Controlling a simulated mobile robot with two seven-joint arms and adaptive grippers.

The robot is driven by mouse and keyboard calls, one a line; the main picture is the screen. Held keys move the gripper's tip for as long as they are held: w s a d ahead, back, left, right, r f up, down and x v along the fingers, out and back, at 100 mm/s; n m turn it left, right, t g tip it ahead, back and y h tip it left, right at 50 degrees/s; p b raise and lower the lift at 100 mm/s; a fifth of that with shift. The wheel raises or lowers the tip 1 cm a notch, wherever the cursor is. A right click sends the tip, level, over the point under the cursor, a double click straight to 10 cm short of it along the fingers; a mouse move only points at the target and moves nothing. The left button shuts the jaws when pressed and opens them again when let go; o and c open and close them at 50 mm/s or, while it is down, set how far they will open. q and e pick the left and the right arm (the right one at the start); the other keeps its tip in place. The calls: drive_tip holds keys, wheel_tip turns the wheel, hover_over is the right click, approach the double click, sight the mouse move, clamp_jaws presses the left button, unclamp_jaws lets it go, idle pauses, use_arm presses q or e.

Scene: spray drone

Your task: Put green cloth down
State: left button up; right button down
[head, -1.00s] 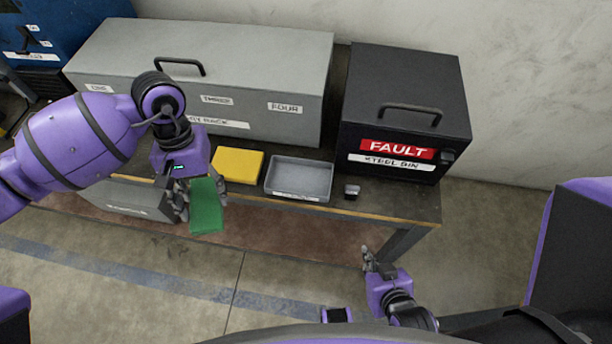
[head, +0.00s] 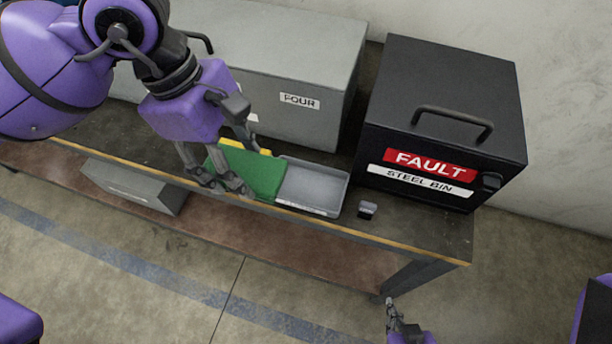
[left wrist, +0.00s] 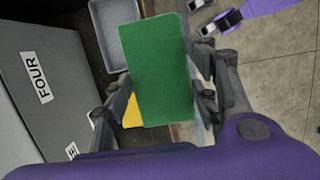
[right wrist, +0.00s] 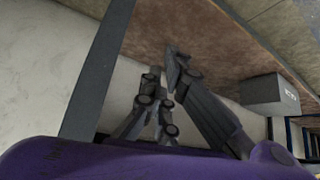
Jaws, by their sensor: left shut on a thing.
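The green cloth (head: 252,172) is a flat rectangle held in my left gripper (head: 218,180), which is shut on it. In the left wrist view the green cloth (left wrist: 158,72) lies between the fingers. It is over the bench, beside the grey tray (head: 340,197), and covers most of a yellow piece (head: 265,152). I cannot tell whether the cloth touches anything below. My right gripper (head: 392,305) is low in front of the bench. In the right wrist view its fingers (right wrist: 167,78) come close together, with nothing seen between them.
A grey box (head: 130,188) is on the lower shelf. The tray looks empty.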

use_arm(q)
drive_tip(key=w+d+f, duration=0.1)
drive_tip(key=d+f, duration=0.2)
drive_tip(key=f, duration=0.1)
drive_tip(key=w+d+f, duration=0.2)
drive_tip(key=d+f, duration=0.2)
drive_tip(key=w+d+f+p, duration=0.1)
drive_tip(key=w+d+f, duration=0.1)
drive_tip(key=d+f, duration=0.1)
drive_tip(key=shift+w+d+f, duration=0.15)
drive_tip(key=shift+d+f, duration=0.05)
drive_tip(key=shift+f, duration=0.3)
use_arm(e)
drive_tip(key=shift+s+d+r, duration=0.15)
drive_tip(key=shift+r, duration=0.3)
use_arm(q)
drive_tip(key=shift+f+b, duration=0.35)
drive_tip(key=shift+f, duration=0.3)
use_arm(e)
drive_tip(key=shift+s+f, duration=0.25)
drive_tip(key=shift+f, duration=0.25)
use_arm(q)
drive_tip(key=o, duration=1.1)
drive_tip(key=shift+c, duration=0.2)
use_arm(e)
drive_tip(key=shift+w+r, duration=0.15)
drive_tip(key=shift+w, duration=0.05)
